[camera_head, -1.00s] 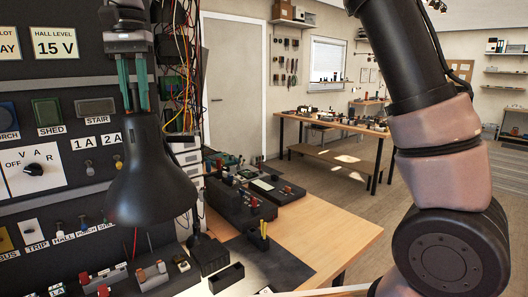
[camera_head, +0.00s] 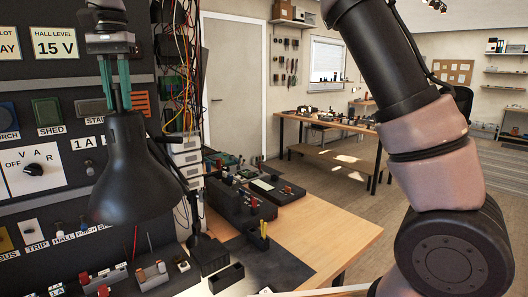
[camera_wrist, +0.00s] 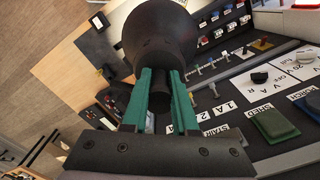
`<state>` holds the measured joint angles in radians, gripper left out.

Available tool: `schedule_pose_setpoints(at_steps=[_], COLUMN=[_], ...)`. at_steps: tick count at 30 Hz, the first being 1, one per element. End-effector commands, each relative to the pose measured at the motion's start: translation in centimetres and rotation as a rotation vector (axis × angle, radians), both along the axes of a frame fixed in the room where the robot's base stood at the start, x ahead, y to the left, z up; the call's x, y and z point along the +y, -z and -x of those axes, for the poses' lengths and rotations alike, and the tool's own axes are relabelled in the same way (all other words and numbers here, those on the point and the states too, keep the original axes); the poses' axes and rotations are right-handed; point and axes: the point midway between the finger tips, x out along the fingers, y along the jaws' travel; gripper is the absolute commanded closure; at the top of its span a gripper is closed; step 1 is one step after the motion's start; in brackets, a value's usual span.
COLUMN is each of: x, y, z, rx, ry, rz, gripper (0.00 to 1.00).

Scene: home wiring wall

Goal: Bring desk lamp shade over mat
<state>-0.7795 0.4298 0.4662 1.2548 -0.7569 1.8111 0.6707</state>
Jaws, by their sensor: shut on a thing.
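The black desk lamp shade (camera_head: 135,180) hangs mouth down in front of the panel in the head view. My gripper (camera_head: 116,95) is above it, its green fingers shut on the narrow neck at the shade's top. The wrist view shows the fingers (camera_wrist: 161,85) on both sides of the neck, with the shade (camera_wrist: 160,35) beyond them. The dark mat (camera_head: 280,272) lies on the wooden bench, to the right of and below the shade in the head view. The lamp's base (camera_head: 208,255) stands at the mat's left; part of its arm is hidden behind the shade.
The wall panel (camera_head: 40,205) with switches and a knob is close behind and left of the shade. Loose wires (camera_head: 183,60) hang beside it. A small black tray (camera_head: 226,277) and a holder with yellow-handled tools (camera_head: 259,237) stand by the mat. The bench's right part (camera_head: 340,225) is clear.

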Motion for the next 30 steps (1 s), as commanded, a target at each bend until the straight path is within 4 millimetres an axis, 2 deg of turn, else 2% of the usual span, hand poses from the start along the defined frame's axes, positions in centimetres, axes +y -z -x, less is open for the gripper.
schedule_pose_setpoints(at_steps=[5, 30], x=[0.1, 1.1], y=[0.1, 3.2], z=[0.2, 3.6], rx=[0.000, 0.001], ry=[-0.001, -0.001], rz=[0.000, 0.000], gripper=[1.00, 1.00])
